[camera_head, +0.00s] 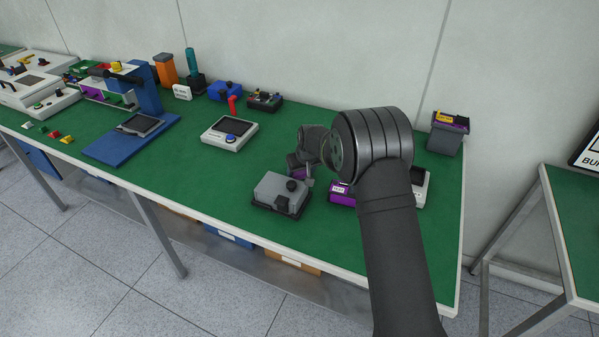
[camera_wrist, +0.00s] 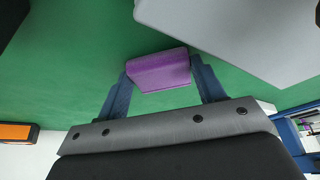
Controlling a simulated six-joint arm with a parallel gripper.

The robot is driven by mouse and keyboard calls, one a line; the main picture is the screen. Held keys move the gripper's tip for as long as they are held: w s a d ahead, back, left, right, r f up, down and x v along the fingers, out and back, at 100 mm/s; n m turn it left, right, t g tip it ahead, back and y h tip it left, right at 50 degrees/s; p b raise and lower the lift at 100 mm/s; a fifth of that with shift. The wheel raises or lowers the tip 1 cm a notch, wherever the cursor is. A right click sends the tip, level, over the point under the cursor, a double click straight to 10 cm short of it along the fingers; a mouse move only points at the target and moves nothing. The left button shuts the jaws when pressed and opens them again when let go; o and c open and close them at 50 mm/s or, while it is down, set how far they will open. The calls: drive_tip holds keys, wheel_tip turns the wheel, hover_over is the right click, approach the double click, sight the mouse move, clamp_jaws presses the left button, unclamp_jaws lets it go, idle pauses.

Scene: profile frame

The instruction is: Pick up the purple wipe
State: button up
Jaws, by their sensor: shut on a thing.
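The purple wipe (camera_wrist: 160,71) shows in the wrist view as a purple block between the two blue fingers of my gripper (camera_wrist: 162,84). My gripper is shut on it, with a finger at each end. Green table surface lies behind it; I cannot tell how far above the table it is. In the head view my gripper (camera_head: 303,172) is over the table, just behind the grey box, and partly hidden by my arm. A small purple patch beside the gripper there appears to be the wipe.
A grey box with a black knob (camera_head: 281,192) stands close in front of my gripper. A purple labelled box (camera_head: 342,194) stands to its right, partly behind my arm. A grey bin (camera_head: 446,134) stands back right.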

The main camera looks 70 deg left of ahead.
sight(301, 173)
drive_tip(key=shift+r, duration=0.55)
wheel_tip(301, 173, up, 3)
drive_tip(key=shift+f, duration=0.15)
drive_tip(key=w+d+r, duration=0.7)
drive_tip(key=w, duration=0.1)
drive_tip(key=shift+w+d, duration=0.35)
drive_tip(key=shift+r, duration=0.1)
